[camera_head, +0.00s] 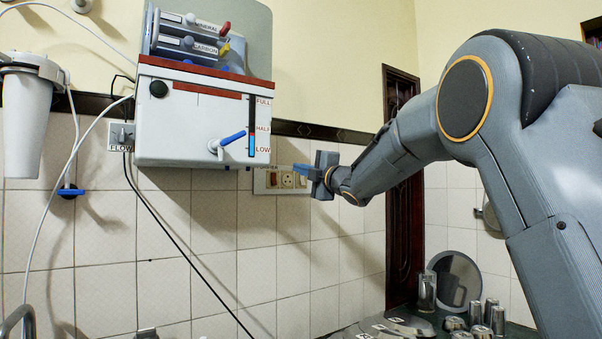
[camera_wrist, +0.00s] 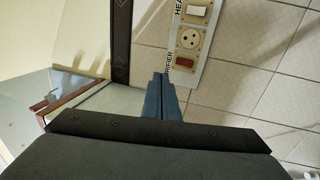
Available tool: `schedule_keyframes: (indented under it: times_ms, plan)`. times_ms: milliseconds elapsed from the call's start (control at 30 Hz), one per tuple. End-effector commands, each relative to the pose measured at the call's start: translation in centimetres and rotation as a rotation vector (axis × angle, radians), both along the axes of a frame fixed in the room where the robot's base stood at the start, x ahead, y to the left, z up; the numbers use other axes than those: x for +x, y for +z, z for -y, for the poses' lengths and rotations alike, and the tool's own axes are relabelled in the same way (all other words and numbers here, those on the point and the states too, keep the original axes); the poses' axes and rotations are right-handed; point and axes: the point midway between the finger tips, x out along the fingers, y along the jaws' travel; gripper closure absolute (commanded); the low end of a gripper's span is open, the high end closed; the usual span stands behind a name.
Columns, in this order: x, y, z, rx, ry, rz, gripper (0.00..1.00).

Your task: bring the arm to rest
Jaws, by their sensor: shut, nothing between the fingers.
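My gripper (camera_head: 304,170) is raised in front of the tiled wall, to the right of the water purifier (camera_head: 190,120). Its blue fingers point left in the head view. In the wrist view the two fingers (camera_wrist: 164,96) lie side by side, shut and empty. The switch panel (camera_head: 272,181) is on the wall behind the fingers and partly covered by them. The wrist view shows the panel (camera_wrist: 204,12) with a socket, a white switch and a red switch near the fingertips. I cannot tell if the fingers touch it.
The purifier has a blue tap lever (camera_head: 233,138). A white filter housing (camera_head: 28,115) hangs at the far left, with hoses and a black cable nearby. Several metal cups (camera_head: 475,312) and a round steel plate (camera_head: 455,280) stand on the counter below my arm.

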Motion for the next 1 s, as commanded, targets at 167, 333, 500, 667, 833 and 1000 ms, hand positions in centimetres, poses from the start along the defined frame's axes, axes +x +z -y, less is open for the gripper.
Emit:
schedule_keyframes:
  times_ms: [167,333,500,667,833,1000]
  plan:
    - [-0.1,0.0,0.1,0.0,0.0,0.0,1.0]
    - [-0.1,0.0,0.0,-0.001,0.0,0.001,1.0]
    - [0.0,-0.1,0.1,0.001,-0.002,-0.004,1.0]
    - [0.2,-3.5,2.2,0.061,-0.062,-0.123,1.0]
    - [-1.1,-12.5,7.2,0.218,-0.223,-0.42,1.0]
    - [-5.1,-22.7,12.0,0.384,-0.409,-0.721,1.0]
